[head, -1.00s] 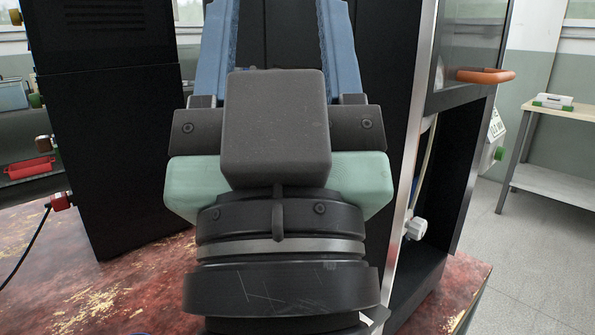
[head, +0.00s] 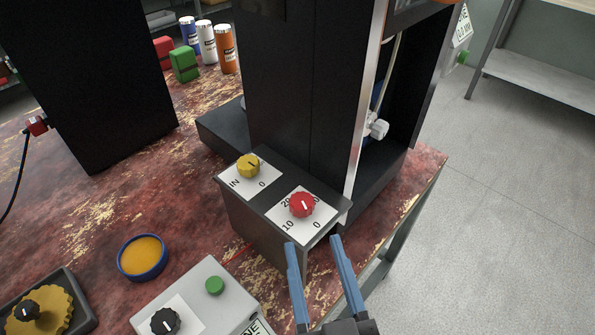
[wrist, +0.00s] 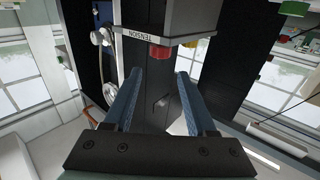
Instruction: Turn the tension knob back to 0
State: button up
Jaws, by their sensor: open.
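A red knob (head: 302,204) with a white pointer line sits on a white plate marked 0, 10 and 20, on top of a dark box (head: 265,222) at the machine's foot. I cannot tell its exact setting. The wrist view also shows the red knob (wrist: 161,52), beside the word TENSION on the box (wrist: 175,22). My gripper (head: 313,242) is open and empty, its blue fingers reaching toward the box, just short of the knob in the head view. In the wrist view my gripper (wrist: 160,74) has the knob just beyond and between its fingertips.
A yellow knob (head: 248,166) marked IN and 0 sits beside the red one. A grey box (head: 205,295) with a green button and a black knob stands front left, near a blue-rimmed round dish (head: 142,256). The black machine (head: 300,95) rises behind. Open floor lies right.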

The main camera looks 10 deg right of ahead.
aim_at(298, 184)
jog(key=w, duration=0.4)
jog(key=w+p, duration=0.1)
jog(key=w, duration=0.7)
jog(key=shift+w+a+f+p, duration=0.15)
jog(key=shift+w+a+p, duration=0.1)
jog(key=shift+w+p, duration=0.1)
jog(key=shift+f, duration=0.1)
grip_shut()
